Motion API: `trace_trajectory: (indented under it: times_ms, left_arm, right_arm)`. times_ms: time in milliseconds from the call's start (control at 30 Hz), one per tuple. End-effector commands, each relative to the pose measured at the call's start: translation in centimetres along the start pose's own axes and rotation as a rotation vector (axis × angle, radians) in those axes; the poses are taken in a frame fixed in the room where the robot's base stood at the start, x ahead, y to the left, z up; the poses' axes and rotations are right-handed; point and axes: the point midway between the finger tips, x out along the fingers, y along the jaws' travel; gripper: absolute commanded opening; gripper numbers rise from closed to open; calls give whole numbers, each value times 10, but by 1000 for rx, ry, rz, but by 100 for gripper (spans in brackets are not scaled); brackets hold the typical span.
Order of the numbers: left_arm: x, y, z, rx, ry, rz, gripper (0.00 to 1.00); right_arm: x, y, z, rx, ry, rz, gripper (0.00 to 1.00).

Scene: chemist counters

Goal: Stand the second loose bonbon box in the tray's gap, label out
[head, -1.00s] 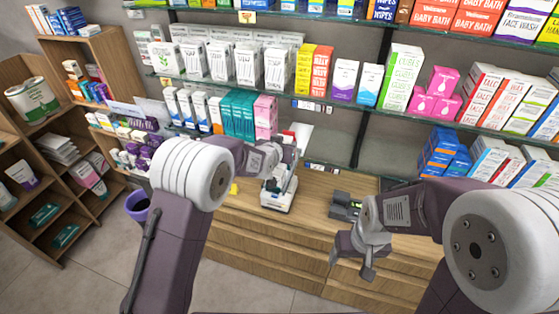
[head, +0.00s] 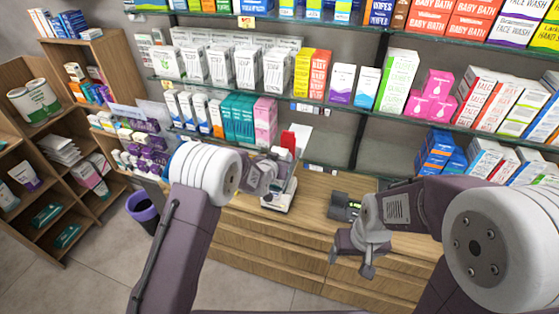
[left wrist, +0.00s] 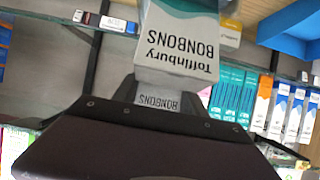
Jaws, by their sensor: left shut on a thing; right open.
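A white bonbon box with a teal end (left wrist: 182,45) fills the top middle of the left wrist view. Its printed face, reading "Toffinbury BONBONS", appears upside down there. My left gripper (head: 281,166) is shut on this box, above the counter and in front of the lower shelf. In the head view I cannot make out the held box clearly near my left wrist. My right gripper (head: 351,268) is open and empty, low in front of the counter drawers. I cannot pick out the tray or its gap with certainty in either view.
The wooden counter (head: 320,190) carries a white device (head: 278,197) and a dark terminal (head: 345,206). Teal boxes (head: 240,118) and a pink box (head: 265,120) stand on the lower shelf. Glass shelves full of boxes rise behind. A purple-rimmed bin (head: 142,208) stands at left.

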Motion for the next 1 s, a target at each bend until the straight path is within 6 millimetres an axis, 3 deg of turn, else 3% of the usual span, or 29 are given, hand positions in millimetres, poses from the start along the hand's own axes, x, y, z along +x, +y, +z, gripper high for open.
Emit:
trace_trajectory:
  times_ms: [33, 300, 333, 400, 700, 900, 1000]
  left_arm:
    - [2, 0, 19, -3, -36, 0, 0]
    - [4, 1, 22, -4, -36, 1, 0]
    - [4, 1, 22, -4, -37, 1, 58]
    - [4, 1, 22, -5, -37, 1, 71]
    - [3, 0, 22, -7, -37, 0, 71]
    - [-6, 1, 7, -7, -37, 0, 71]
    - [-24, 1, 11, -6, -30, 0, 71]
  right_arm:
    - [5, 0, 0, 0, 0, 0, 71]
    - [9, 0, 1, 0, 0, 0, 71]
    - [9, 0, 1, 0, 0, 0, 71]
    - [9, 0, 1, 0, 0, 0, 71]
    - [8, 0, 1, 0, 0, 0, 71]
    - [-10, 0, -1, 0, 1, 0, 71]
    - [7, 0, 1, 0, 0, 0, 71]
